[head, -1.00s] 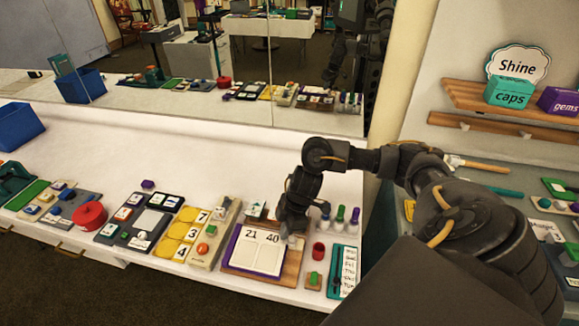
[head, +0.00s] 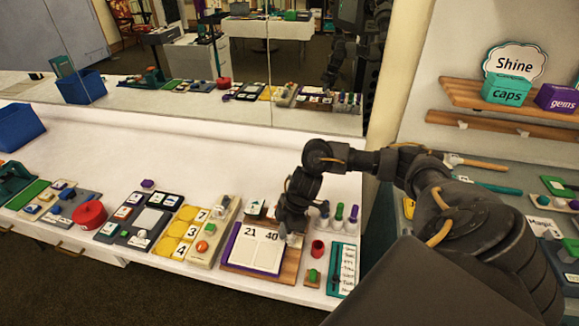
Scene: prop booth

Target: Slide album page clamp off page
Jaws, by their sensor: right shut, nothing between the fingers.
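The album (head: 254,252) lies open on a wooden board with a purple cover edge at its left. Its page shows the numbers 21 and 40. My right gripper (head: 290,238) is over the album's upper right corner, shut and with nothing visible in it. A small grey-white piece shows by the fingertips, but I cannot tell whether it is the page clamp. A small dark item with a light top (head: 256,208) stands at the album's back edge. My left gripper is not in view.
A red cup (head: 318,248), a green knob block (head: 313,277) and a teal list board (head: 342,270) stand close on the right. Capped bottles (head: 338,216) are behind. A number board (head: 203,243) is at the left. The white counter behind is clear.

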